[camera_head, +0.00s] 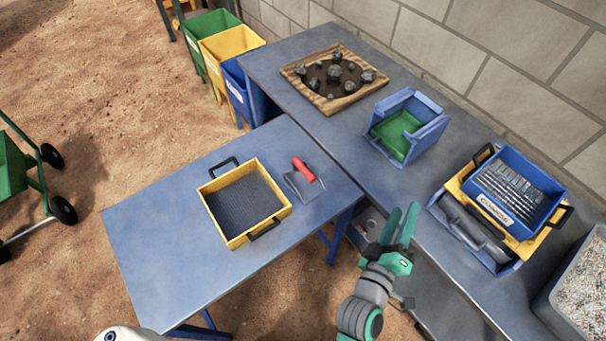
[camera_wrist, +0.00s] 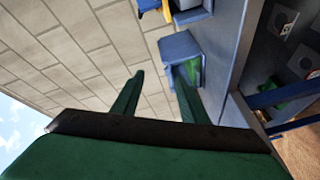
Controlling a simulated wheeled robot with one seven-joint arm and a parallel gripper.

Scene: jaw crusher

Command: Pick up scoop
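The scoop (camera_head: 304,170) lies on the blue left table (camera_head: 160,235) in the head view. It has a red handle and a flat grey metal part, which lies just right of the yellow sieve box (camera_head: 228,239). My gripper (camera_head: 402,212) is to the right of the scoop and apart from it, with its green fingers pointing upward in the picture. In the wrist view my gripper (camera_wrist: 158,85) has its two fingers spread with nothing between them. The scoop is not visible in the wrist view.
On the blue back table stand a wooden tray of rocks (camera_head: 346,95), a blue box with a green inside (camera_head: 386,145) and a stacked blue and yellow box (camera_head: 478,188). Coloured bins (camera_head: 225,50) stand behind the left table. The left table's left half is clear.

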